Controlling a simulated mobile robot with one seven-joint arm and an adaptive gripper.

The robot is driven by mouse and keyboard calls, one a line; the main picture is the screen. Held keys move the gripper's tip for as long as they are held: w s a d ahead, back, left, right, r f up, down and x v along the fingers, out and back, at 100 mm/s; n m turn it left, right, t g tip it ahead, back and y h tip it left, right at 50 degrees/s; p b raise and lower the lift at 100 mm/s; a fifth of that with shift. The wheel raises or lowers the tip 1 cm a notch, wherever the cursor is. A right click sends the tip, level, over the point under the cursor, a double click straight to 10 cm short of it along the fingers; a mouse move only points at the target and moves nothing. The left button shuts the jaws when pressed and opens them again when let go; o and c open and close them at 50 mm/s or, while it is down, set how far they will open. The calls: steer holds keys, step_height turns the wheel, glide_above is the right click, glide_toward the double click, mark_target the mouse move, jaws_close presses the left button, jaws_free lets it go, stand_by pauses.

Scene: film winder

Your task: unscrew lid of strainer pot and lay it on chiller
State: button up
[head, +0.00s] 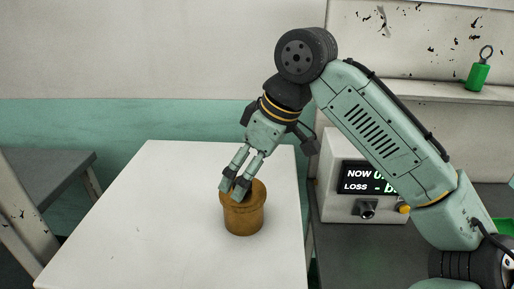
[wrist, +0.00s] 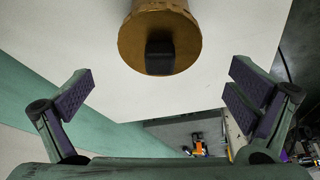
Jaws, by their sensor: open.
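The strainer pot (head: 243,219) is a round brown pot standing upright on a white table. Its brown lid (wrist: 143,27) is on it, with a dark block-shaped knob (wrist: 160,55) on top. My gripper (head: 233,190) is open just above the lid, its fingers hiding part of the lid and the knob in the head view. In the wrist view my gripper (wrist: 163,80) has its fingers spread wide, with the lid and knob toward the top of the picture. No contact with the knob is visible. I cannot tell which thing is the chiller.
The white table (head: 130,220) is otherwise bare, with free room left of the pot. A pale box with a NOW/LOSS display (head: 365,180) stands on a dark counter to the right. A green weight-like object (head: 477,77) sits on a shelf. A grey bench (head: 40,175) is at left.

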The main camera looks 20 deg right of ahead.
mark_target(255, 196)
steer(key=shift+x, duration=2)
steer(key=c, duration=1.4)
steer(key=shift+c, duration=0.2)
steer(key=shift+r+p, duration=0.1)
steer(key=shift+p, duration=0.2)
steer(key=shift+c, duration=0.6)
steer(key=shift+r+n+p, duration=0.15)
steer(key=shift+n+p, duration=0.35)
steer(key=shift+n, duration=0.1)
steer(key=shift+n+g+y, duration=0.3)
steer(key=shift+n+y, duration=0.1)
steer(key=shift+n, duration=0.2)
steer(key=shift+c, duration=0.8)
steer(key=shift+d+n, duration=0.1)
steer(key=shift+n, duration=0.7)
steer(key=shift+c, duration=0.2)
steer(key=shift+g, duration=0.3)
